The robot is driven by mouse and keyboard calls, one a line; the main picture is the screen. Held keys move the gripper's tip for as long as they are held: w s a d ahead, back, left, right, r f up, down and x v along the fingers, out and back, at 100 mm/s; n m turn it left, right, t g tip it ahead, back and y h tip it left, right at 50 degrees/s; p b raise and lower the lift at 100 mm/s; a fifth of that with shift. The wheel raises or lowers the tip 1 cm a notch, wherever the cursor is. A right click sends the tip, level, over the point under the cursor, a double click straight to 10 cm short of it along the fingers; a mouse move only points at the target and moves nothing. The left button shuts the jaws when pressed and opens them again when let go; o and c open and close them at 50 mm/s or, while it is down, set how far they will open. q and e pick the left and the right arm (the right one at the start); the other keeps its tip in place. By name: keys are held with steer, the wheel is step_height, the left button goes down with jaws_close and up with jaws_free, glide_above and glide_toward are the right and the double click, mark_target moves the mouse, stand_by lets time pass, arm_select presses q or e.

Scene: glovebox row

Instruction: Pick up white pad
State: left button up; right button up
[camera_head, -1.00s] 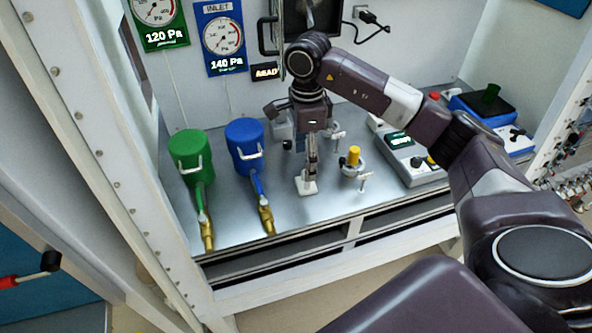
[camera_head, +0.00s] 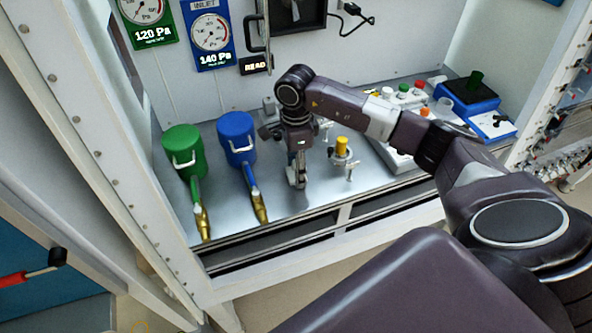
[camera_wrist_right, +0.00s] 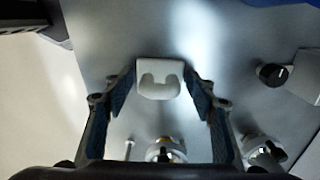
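The white pad (camera_wrist_right: 160,79) is a small block with two rounded notches, on the metal worktop. In the right wrist view it lies between the tips of my right gripper (camera_wrist_right: 158,82). The fingers are spread on either side of it, with a gap at the left; at the right I cannot tell whether the finger touches. In the head view my right gripper (camera_head: 298,180) points down at the worktop and partly hides the white pad (camera_head: 291,177). My left gripper is not in view.
Green (camera_head: 184,152) and blue (camera_head: 237,138) canisters with brass-ended hoses stand left of my right gripper. A yellow-topped fitting (camera_head: 342,147) stands close on its right. A grey device with knobs (camera_head: 395,160) and a blue scale (camera_head: 468,97) are farther right. The worktop's front edge is near.

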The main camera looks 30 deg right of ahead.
steer(key=c, duration=0.7)
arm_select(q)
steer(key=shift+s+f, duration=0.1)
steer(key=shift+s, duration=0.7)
arm_select(e)
steer(key=shift+r, duration=0.1)
